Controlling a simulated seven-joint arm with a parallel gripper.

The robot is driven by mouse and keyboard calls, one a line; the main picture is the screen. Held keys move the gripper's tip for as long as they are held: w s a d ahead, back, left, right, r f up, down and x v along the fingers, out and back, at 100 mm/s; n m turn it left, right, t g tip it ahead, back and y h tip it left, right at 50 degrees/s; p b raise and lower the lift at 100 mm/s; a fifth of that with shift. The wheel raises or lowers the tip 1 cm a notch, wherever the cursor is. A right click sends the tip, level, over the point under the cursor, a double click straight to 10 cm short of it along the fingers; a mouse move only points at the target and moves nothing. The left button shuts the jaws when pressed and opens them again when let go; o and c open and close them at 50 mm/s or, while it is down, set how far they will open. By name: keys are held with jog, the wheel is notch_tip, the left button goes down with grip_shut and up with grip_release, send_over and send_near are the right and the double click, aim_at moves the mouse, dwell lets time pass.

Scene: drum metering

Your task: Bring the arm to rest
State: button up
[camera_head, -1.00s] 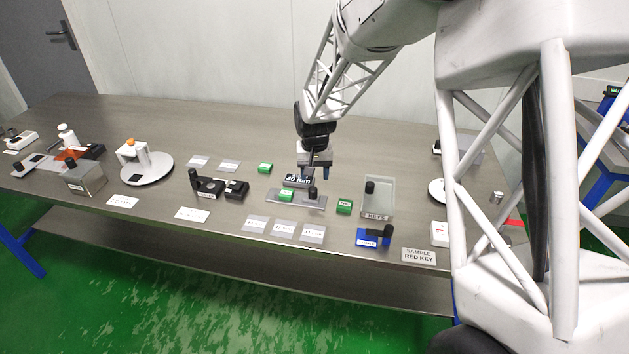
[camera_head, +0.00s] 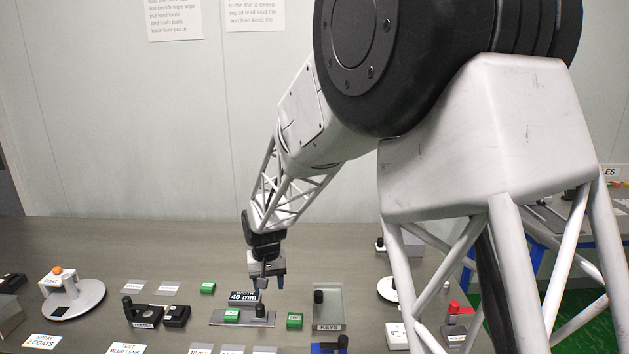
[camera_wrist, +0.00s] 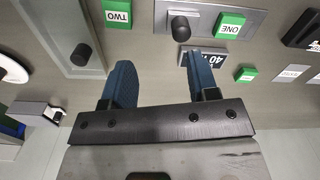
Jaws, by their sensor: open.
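My gripper (camera_head: 266,284) is at the end of my arm, above the middle of the bench, just over the grey plate (camera_head: 222,318) with a black knob and the "40 mm" display (camera_head: 244,297). It also shows in the wrist view (camera_wrist: 160,75), with its two blue fingers apart and nothing between them. The plate's black knob (camera_wrist: 181,29) shows beyond the fingertips there, and I see no contact with it.
A grey KEYS tray (camera_head: 329,300) with a black knob is to the right. A black holder (camera_head: 143,313) and a round white stand (camera_head: 88,300) are to the left. Bare bench (camera_head: 130,245) lies behind.

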jog(key=s+d+r+m+t, duration=0.1)
jog(key=s+d+r, duration=0.6)
jog(key=d, duration=0.2)
jog(key=s+d+r, duration=0.7)
jog(key=d, duration=0.3)
jog(key=s+d+r, duration=0.1)
jog(key=s+d, duration=0.3)
jog(key=s, duration=0.3)
jog(key=s+d+m+t, duration=0.1)
jog(key=s+d, duration=0.3)
jog(key=s, duration=0.4)
jog(key=s+d+r+m, duration=0.1)
jog(key=s+d, duration=0.3)
jog(key=s, duration=0.4)
jog(key=shift+s+d+r, duration=0.15)
jog(key=shift+d+r, duration=0.2)
jog(key=shift+d, duration=0.05)
